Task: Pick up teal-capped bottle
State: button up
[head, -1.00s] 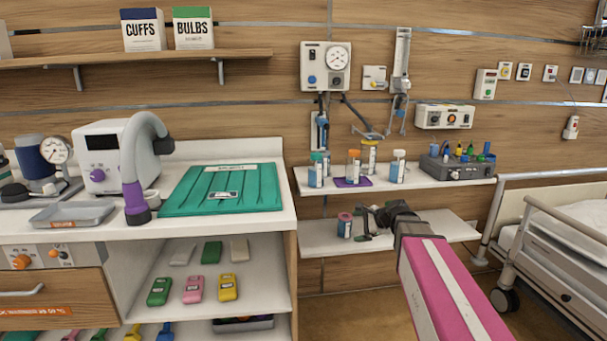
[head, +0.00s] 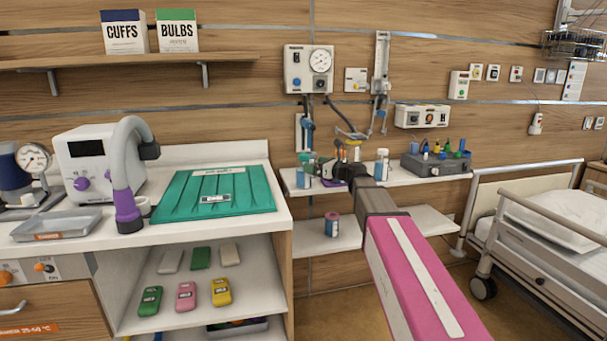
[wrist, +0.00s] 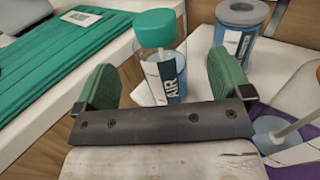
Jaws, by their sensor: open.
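The teal-capped bottle (wrist: 163,65) stands upright on the upper wall shelf, its label reading "AIR". In the wrist view it lies ahead, in the gap between the two green fingers of my gripper (wrist: 165,80). My gripper is open, with clear gaps to the bottle on both sides; whether the fingers reach far enough to flank it I cannot tell. In the head view the bottle (head: 303,178) is at the shelf's left end, with my gripper (head: 325,168) just to its right. The bottle's lower end is hidden by my gripper in the wrist view.
A grey-topped bottle (wrist: 240,32) stands close behind on the right. A clear container (wrist: 297,105) stands on a purple mat (wrist: 300,157) at the right. A white-capped bottle (head: 382,165) and a grey box (head: 435,164) are farther right.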

jog(key=x, duration=0.5)
jog(key=shift+w+a+f, duration=0.1)
jog(key=shift+a, duration=0.05)
jog(key=shift+c, duration=0.4)
jog(key=c, duration=1.1)
